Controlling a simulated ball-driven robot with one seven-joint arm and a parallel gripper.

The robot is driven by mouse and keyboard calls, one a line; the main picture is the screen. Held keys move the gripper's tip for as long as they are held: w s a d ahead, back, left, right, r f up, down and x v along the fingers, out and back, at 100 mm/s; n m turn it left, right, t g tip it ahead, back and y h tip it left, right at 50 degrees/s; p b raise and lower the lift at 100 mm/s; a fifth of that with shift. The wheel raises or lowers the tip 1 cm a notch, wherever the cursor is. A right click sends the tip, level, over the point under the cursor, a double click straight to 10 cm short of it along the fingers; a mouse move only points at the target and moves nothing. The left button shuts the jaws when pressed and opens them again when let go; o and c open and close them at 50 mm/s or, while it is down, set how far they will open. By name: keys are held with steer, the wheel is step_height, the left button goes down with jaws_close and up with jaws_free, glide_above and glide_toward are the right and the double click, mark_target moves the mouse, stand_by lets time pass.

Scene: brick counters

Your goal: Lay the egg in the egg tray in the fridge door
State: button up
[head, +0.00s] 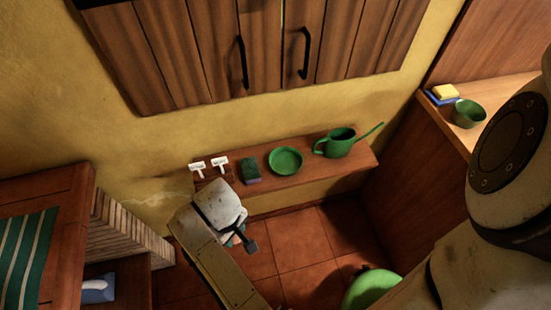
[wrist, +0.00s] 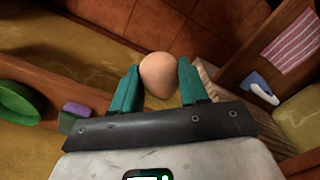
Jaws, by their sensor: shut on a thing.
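In the wrist view, my gripper (wrist: 157,85) is shut on a light brown egg (wrist: 157,74), held between its two green fingers. In the head view, my gripper (head: 248,243) hangs over the tiled floor in front of a low wooden shelf; the egg is not visible there. Neither the fridge, its door nor an egg tray shows in either view.
The low shelf (head: 325,172) holds a green bowl (head: 286,160), a green watering can (head: 340,143), a sponge (head: 251,170) and two small white things (head: 219,164). A wooden counter with a striped cloth (head: 26,255) stands at left. A green round object (head: 371,289) is at the bottom. Open tiled floor lies between.

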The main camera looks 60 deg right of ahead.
steer(key=s+d+m, duration=0.2)
steer(key=s+d, duration=0.1)
steer(key=s, duration=0.4)
steer(key=s+d+r+m+p, duration=0.1)
steer(key=s+d+r+m, duration=0.3)
steer(key=d, duration=0.4)
steer(key=s+d+r+m, duration=0.25)
steer(key=d+r, duration=0.25)
steer(key=d, duration=0.3)
steer(key=p, duration=0.1)
glide_above(317, 170)
steer(key=shift+n, duration=0.35)
steer(key=f, duration=0.8)
steer(key=shift+a+f, duration=0.3)
steer(key=shift+a, duration=0.05)
steer(key=shift+w+d+f, duration=0.1)
steer(key=shift+d+f, duration=0.2)
steer(key=shift+f, duration=1.65)
steer(key=shift+f, duration=0.1)
steer(key=o, duration=0.7)
